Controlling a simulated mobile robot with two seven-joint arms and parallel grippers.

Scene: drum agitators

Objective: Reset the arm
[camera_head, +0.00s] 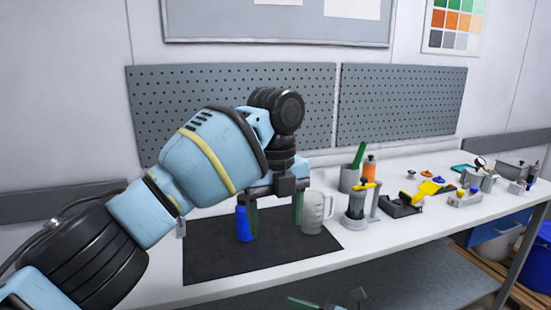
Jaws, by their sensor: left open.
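My left arm comes in from the left, light blue and black. Its left gripper (275,212) is open and points down over the black mat (212,258). Its two dark green fingers are spread with nothing between them. The left finger is close to a blue bottle (243,224) standing on the mat; I cannot tell if they touch. The right finger is beside a clear grey beaker (316,213). A green piece and a small grey piece show at the bottom edge; I cannot tell if they belong to my right gripper.
A grey cup (349,178) with a green tool, an orange bottle (369,169) and a stand with a yellow-topped grey cylinder (356,206) are right of the beaker. Yellow and black tools (402,205) and metal pots (514,172) lie farther right. Pegboards (402,103) line the wall.

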